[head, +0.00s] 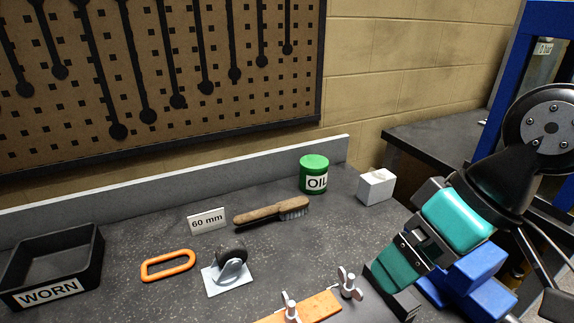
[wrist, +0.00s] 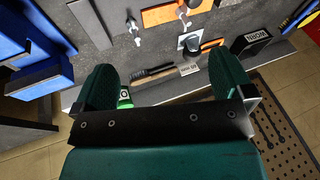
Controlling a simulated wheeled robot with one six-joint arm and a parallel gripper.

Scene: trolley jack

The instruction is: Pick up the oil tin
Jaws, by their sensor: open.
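The oil tin (head: 313,175) is a green cylinder with a white OIL label. It stands upright at the back of the dark bench, near the low back ledge. My gripper (head: 393,282) is open and empty, in front and to the right of the tin, apart from it. In the wrist view, my gripper (wrist: 163,75) shows two teal fingers spread wide. The tin (wrist: 124,96) appears there beside the left finger, mostly hidden by that finger and the gripper body.
A white block (head: 376,187) stands just right of the tin. A wooden brush (head: 270,212) and a 60 mm sign (head: 207,221) lie to its left. A caster wheel (head: 230,270), orange ring (head: 168,265), clamped orange bar (head: 305,309) and WORN tray (head: 52,268) are also on the bench.

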